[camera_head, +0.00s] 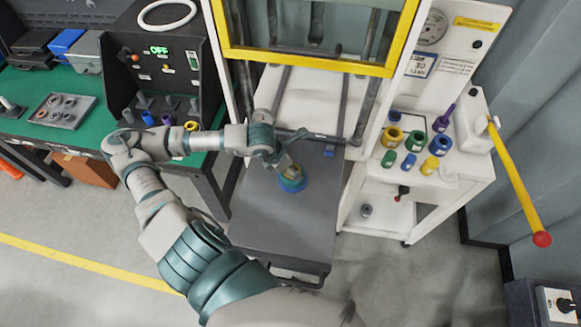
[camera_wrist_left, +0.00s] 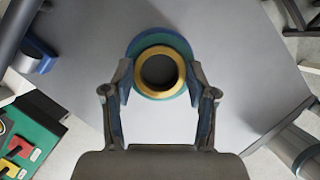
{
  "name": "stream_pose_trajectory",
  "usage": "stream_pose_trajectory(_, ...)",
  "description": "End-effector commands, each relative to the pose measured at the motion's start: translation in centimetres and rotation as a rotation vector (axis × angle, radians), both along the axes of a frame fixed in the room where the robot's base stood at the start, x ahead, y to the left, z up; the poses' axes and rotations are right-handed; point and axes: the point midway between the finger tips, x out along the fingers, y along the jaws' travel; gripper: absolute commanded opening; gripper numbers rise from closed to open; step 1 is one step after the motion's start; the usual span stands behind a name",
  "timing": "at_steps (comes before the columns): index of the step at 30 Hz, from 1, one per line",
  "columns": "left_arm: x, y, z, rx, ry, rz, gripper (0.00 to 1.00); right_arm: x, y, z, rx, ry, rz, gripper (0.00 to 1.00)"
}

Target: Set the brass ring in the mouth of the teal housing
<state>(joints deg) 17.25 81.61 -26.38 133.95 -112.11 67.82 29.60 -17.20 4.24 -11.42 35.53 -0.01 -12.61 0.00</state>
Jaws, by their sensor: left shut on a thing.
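The brass ring (camera_wrist_left: 160,93) is between the two fingertips of my left gripper (camera_wrist_left: 160,76) in the left wrist view, and the gripper is shut on it. The teal housing (camera_wrist_left: 162,37) with a blue outer edge is directly behind the ring, its rim showing around the ring's upper side. The ring hides the housing's mouth, so I cannot tell whether the ring is in it or just above. In the head view my left gripper (camera_head: 288,168) points down at the housing (camera_head: 292,185), which stands on the grey table. My right gripper is not in view.
The grey table (camera_head: 285,230) is clear around the housing. A white-and-yellow-framed press (camera_head: 300,62) stands behind it. A white cart at the right holds several coloured rings and plugs (camera_head: 415,140). A green bench (camera_head: 60,135) with a control box is at the left.

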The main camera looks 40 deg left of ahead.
Motion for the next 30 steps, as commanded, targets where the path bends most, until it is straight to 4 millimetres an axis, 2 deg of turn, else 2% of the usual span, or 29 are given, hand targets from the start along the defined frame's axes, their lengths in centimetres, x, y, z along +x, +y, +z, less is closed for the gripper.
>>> stream_pose_trajectory(15,-0.25,0.10,-0.66,0.001,0.013,0.000,0.11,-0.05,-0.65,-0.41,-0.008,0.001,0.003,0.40)
stream_pose_trajectory(16,-0.26,0.11,-0.67,0.001,0.013,0.000,0.65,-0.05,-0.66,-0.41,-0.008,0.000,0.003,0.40)
stream_pose_trajectory(27,-0.12,0.09,-0.45,0.000,0.006,0.000,0.66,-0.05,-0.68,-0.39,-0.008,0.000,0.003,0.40)
stream_pose_trajectory(29,-0.11,0.06,-0.40,0.000,0.005,0.000,0.79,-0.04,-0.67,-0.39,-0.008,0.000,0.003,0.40)
stream_pose_trajectory(30,-0.10,0.04,-0.38,0.000,0.005,0.000,0.89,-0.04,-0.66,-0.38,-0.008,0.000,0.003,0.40)
